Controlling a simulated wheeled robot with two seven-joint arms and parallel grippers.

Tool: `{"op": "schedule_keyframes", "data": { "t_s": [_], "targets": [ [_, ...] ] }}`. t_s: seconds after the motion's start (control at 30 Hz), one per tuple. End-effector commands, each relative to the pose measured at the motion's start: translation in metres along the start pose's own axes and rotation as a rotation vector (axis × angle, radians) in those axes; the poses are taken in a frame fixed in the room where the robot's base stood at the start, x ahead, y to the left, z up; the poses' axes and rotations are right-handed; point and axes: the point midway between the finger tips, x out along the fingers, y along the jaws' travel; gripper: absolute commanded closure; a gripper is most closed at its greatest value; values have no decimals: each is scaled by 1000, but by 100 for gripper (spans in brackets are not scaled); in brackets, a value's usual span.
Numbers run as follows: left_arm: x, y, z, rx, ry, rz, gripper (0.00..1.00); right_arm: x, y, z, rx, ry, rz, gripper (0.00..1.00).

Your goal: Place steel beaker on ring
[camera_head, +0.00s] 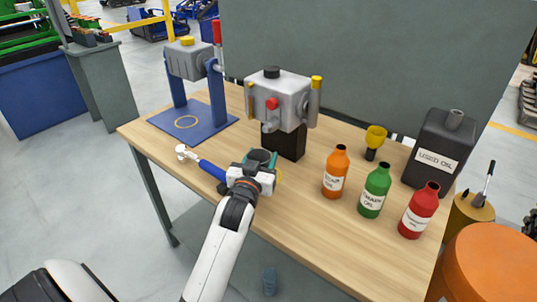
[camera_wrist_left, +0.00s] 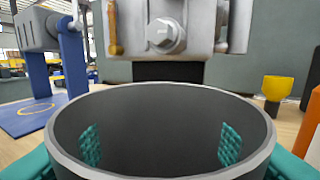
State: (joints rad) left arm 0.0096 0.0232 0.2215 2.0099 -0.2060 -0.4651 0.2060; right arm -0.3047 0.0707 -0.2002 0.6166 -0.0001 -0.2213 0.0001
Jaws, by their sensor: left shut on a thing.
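The steel beaker (camera_head: 262,156) is an open cup with a dark inside, upright in my left gripper (camera_head: 258,168) near the table's front edge. In the left wrist view the beaker (camera_wrist_left: 165,115) fills the lower middle, and teal textured finger pads show at both sides of it. My left gripper is shut on it. I cannot tell whether its base touches the table. The yellow ring (camera_head: 187,122) lies flat on the blue base plate of a press, left of and behind the gripper; it also shows at the left of the wrist view (camera_wrist_left: 34,109). The ring is empty.
The blue press (camera_head: 188,62) stands over the plate's back. A grey machine (camera_head: 280,98) stands right behind the beaker. A blue-handled hammer (camera_head: 208,167) lies left of the gripper. Orange (camera_head: 335,175), green (camera_head: 374,192) and red (camera_head: 418,212) bottles stand to the right.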

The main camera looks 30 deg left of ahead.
Motion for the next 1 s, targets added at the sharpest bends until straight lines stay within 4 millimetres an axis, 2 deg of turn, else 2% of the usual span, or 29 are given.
{"op": "schedule_keyframes", "data": {
  "t_s": [0.03, 0.1, 0.3, 0.43, 0.67, 1.0],
  "targets": [
    [16, 0, 3, 1, -4, 0, 73, 0, -1, 5, -1, -8, -1, 64],
    [33, 0, 2, 1, -3, 0, 73, 0, -2, 9, -1, -14, -3, 64],
    [66, 0, 1, 0, -2, 0, 73, 0, -6, 9, -3, -15, -8, 64],
    [71, 0, -3, 0, 0, 0, 73, 0, -8, 8, -4, -14, -10, 64],
    [71, 0, -33, 1, 1, -1, 73, 2, -10, 4, -5, -8, -11, 64],
    [71, 0, -36, 1, -1, -1, 73, 3, -9, 3, -4, -6, -11, 64]
  ]
}}
